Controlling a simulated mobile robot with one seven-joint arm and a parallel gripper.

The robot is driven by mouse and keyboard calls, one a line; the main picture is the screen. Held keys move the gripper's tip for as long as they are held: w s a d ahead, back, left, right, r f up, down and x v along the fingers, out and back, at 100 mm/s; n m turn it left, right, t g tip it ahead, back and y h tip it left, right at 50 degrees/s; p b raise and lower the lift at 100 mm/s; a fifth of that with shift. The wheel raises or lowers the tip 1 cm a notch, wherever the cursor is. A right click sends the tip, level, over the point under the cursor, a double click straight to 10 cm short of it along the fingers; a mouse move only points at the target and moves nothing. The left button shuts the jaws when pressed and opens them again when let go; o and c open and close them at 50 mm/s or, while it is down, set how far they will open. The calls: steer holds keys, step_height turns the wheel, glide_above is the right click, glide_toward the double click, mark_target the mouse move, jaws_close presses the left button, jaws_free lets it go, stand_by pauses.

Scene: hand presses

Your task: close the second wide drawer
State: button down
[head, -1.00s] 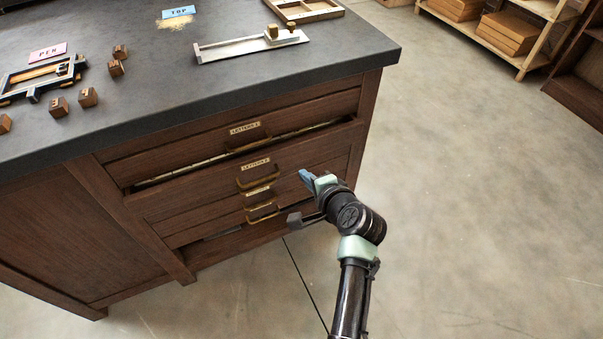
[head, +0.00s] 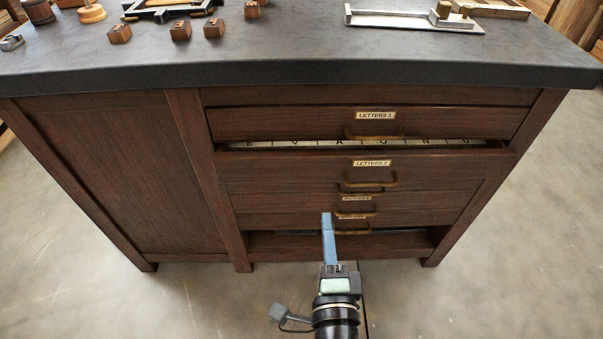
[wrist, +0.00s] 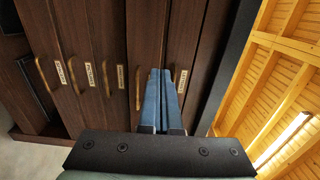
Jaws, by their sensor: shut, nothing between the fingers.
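The second wide drawer (head: 285,175), labelled LETTERS 2, stands partly pulled out of the dark wooden cabinet in the head view. A row of letter pieces (head: 295,143) shows in the gap above its front. Its brass handle (head: 369,181) hangs below the label. My gripper (head: 327,215) has its blue fingers together and empty. In the head view they overlap the lower drawer fronts, below and a little left of that handle. In the wrist view the shut fingers (wrist: 162,75) point at the drawer fronts and hide part of them; I cannot tell any contact.
The LETTERS 1 drawer (head: 280,122) above looks shut. Lower drawers with brass handles (head: 354,214) sit beneath. The dark worktop (head: 250,73) overhangs the fronts and carries small wooden blocks (head: 181,30) and a metal tray (head: 405,20). Floor on both sides is clear.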

mark_target(321, 158)
steer(key=w, duration=1.3)
steer(key=shift+w+a+r, duration=0.1)
steer(key=shift+w+a, duration=0.1)
steer(key=shift+w, duration=0.2)
